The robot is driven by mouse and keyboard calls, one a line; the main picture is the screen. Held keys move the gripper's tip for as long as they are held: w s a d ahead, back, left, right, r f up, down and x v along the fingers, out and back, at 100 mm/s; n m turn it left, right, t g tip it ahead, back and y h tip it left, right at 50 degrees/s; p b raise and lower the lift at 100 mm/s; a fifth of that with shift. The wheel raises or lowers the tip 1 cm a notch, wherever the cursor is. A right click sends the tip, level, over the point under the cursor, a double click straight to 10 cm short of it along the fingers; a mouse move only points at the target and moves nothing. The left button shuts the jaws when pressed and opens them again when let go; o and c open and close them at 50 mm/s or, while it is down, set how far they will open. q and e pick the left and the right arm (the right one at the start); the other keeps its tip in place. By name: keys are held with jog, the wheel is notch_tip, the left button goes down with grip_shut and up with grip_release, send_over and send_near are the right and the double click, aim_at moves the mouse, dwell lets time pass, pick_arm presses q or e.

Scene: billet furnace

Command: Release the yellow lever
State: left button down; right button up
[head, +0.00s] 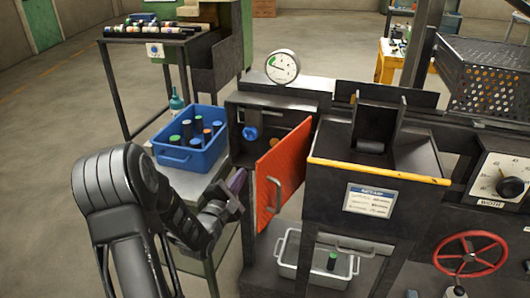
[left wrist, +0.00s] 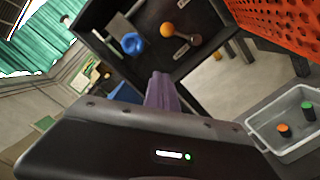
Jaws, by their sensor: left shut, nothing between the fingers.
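In the left wrist view a yellow-orange ball knob (left wrist: 167,30), which looks like the yellow lever's end, sits inside a dark open housing (left wrist: 143,66). My left gripper (head: 237,181) has purple fingers, shut and empty, left of the open orange door. Its fingers (left wrist: 162,88) point toward the housing, apart from the knobs. My right gripper is not in view.
The orange perforated door (head: 281,172) stands swung open, with a grey handle. A blue crate (head: 193,153) of capped cylinders sits on a side table at left. A pale bin (head: 313,266) lies below the furnace. A red handwheel (head: 470,254) is at right.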

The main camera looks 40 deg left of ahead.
pick_arm(q)
jog(key=shift+w, duration=0.15)
jog(key=w+r+p, duration=0.2)
jog(key=w, duration=0.9)
jog(key=shift+r, duration=0.3)
jog(key=shift+d, duration=0.1)
jog(key=shift+w+d+r+b, duration=0.25)
jog(key=shift+d+r+b, duration=0.5)
jog(key=shift+b, duration=0.5)
jog(key=shift+a, duration=0.1)
